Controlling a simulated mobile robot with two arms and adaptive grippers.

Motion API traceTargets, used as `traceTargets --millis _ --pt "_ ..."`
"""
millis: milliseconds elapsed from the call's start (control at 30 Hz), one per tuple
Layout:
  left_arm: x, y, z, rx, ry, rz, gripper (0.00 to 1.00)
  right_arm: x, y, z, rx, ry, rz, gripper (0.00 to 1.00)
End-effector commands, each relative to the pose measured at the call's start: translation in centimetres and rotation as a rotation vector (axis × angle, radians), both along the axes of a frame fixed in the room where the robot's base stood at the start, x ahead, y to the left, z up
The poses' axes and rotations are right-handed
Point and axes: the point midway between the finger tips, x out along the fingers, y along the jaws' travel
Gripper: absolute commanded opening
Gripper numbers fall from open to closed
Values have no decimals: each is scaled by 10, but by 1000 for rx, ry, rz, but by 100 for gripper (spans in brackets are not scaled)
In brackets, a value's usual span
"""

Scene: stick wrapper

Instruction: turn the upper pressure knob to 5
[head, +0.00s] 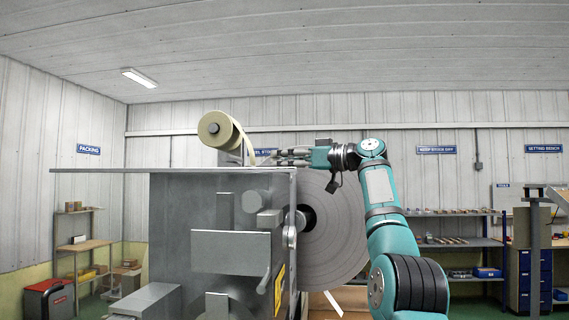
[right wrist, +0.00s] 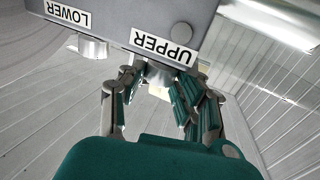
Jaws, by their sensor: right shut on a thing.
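My right gripper (head: 278,157) reaches in from the right above the machine's top plate in the head view. In the right wrist view its fingers (right wrist: 154,84) are shut on the upper knob (right wrist: 157,73), below the upside-down UPPER label (right wrist: 162,47). The fingers hide much of this knob, and I cannot read its setting. The lower knob (right wrist: 93,47) stands free beside the LOWER label (right wrist: 68,14). Both sit on a grey control box (right wrist: 128,14). My left gripper is not in view.
A large grey reel (head: 338,235) is below my right arm. Shelves (head: 440,243) stand along the back wall.

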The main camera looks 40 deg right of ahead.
Motion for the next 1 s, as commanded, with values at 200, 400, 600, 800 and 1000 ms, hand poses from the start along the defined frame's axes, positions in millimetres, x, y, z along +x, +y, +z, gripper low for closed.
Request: traceTargets --millis 200,400,600,800,1000 --pt "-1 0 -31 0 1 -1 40 -1 3 -6 -6 -6 -111 0" --pt "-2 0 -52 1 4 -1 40 -2 6 -4 -5 -7 -251 0" --pt "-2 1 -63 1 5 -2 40 -2 8 -2 -5 -5 -376 0" --pt "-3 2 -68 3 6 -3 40 -2 9 0 -2 -3 -459 0" --pt "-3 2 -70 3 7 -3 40 -2 9 1 -2 -3 -495 0"
